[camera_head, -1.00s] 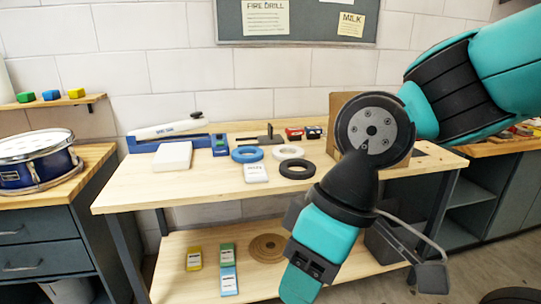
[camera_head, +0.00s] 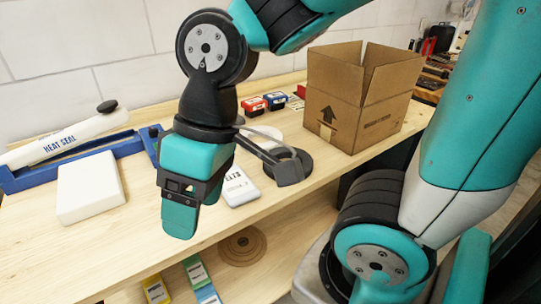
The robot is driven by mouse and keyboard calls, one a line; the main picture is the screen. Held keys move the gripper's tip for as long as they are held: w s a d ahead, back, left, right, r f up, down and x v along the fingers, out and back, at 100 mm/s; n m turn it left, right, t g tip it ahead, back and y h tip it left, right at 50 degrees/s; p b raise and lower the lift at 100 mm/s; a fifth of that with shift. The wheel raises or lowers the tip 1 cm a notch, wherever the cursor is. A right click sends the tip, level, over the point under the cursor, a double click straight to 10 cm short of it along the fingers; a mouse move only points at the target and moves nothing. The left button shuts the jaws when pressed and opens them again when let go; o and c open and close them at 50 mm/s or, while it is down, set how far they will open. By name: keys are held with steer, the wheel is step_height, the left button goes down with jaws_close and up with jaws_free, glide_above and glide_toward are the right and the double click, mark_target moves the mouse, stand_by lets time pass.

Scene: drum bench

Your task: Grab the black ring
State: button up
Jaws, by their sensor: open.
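The black ring (camera_head: 306,162) lies flat on the wooden bench top, left of the cardboard box. My gripper (camera_head: 182,216) is open and empty, pointing down near the bench's front edge. In the picture it is left of and below the black ring, apart from it. A white ring (camera_head: 268,131) lies just behind the black ring, partly covered by my arm.
An open cardboard box (camera_head: 365,95) stands right of the rings. A white labelled packet (camera_head: 239,188) lies beside my gripper. A white block (camera_head: 90,187) and a blue-based heat sealer (camera_head: 70,140) are at left. A lower shelf holds coloured packets (camera_head: 197,271) and a brown disc (camera_head: 242,245).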

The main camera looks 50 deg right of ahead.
steer(key=w+d+m+h, duration=0.1)
steer(key=w+d+m, duration=0.4)
steer(key=w+d, duration=0.35)
steer(key=m+h+p, duration=0.3)
steer(key=m, duration=1.1)
glide_above(307, 163)
steer(key=f, duration=1.5)
steer(key=shift+w+d+f, duration=0.15)
steer(key=shift+d, duration=0.1)
steer(key=shift+a+f+p, duration=0.15)
steer(key=shift+f+p, duration=0.25)
steer(key=shift+f, duration=1.05)
steer(key=shift+a+f+p, duration=0.15)
steer(key=shift+f+p, duration=0.25)
steer(key=shift+f, duration=1)
steer(key=c, duration=1)
